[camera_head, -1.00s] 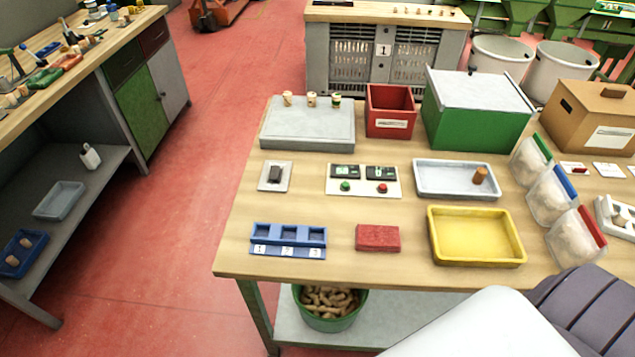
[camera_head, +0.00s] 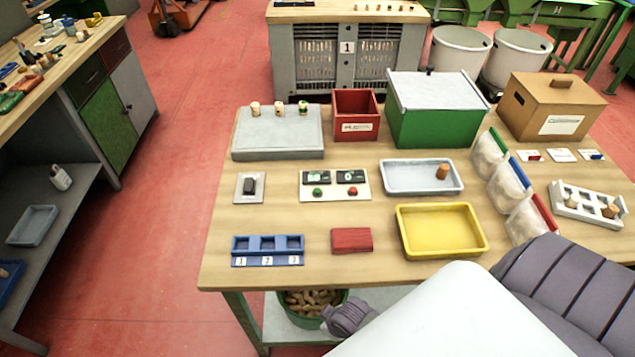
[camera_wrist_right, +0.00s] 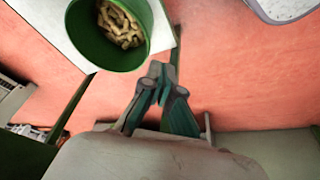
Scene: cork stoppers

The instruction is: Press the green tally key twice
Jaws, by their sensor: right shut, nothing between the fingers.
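The green tally key (camera_head: 317,192) is a small round button on a white panel (camera_head: 334,197) on the wooden table, below a dark display. A red key (camera_head: 353,191) sits to its right, below a second display. The digits are too small to read surely. My right gripper (camera_wrist_right: 158,70) shows in the right wrist view, shut and empty, with its fingertips near the green bucket of corks. It is low by the table's front, well away from the key. In the head view its fingers cannot be made out. My left gripper is not in view.
The green bucket (camera_head: 304,312) stands below the tabletop. On the table, a red block (camera_head: 351,240), a blue numbered tray (camera_head: 268,258) and a yellow tray (camera_head: 441,250) lie in front of the panel. A dark switch (camera_head: 249,187) is left of it.

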